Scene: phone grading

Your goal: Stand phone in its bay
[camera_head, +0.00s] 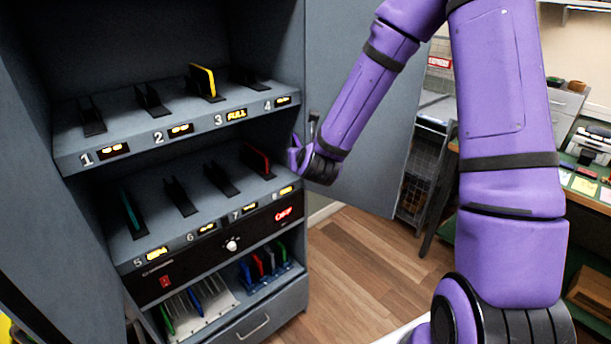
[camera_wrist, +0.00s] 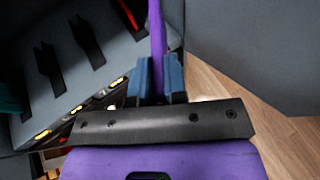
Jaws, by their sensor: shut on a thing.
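A thin purple phone (camera_wrist: 157,30) stands edge-on between the two blue fingers of my gripper (camera_wrist: 158,68) in the wrist view. The gripper is shut on it, at the right front of the lower bay shelf (camera_head: 180,225). In the head view my wrist hides most of the gripper and phone. The shelf's bays are numbered 5 to 8. Bay 5 holds a teal phone (camera_head: 130,214) and bay 8 a red phone (camera_head: 257,158). The dark holders of bay 6 (camera_head: 180,197) and bay 7 (camera_head: 221,180) look empty.
On the upper shelf (camera_head: 140,147), bay 3 holds a yellow phone (camera_head: 204,80) and its label reads FULL; bays 1, 2 and 4 look empty. An open cabinet door (camera_head: 375,160) stands close behind my arm. Coloured phones fill racks (camera_head: 265,265) below. A cluttered bench (camera_head: 590,185) is at right.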

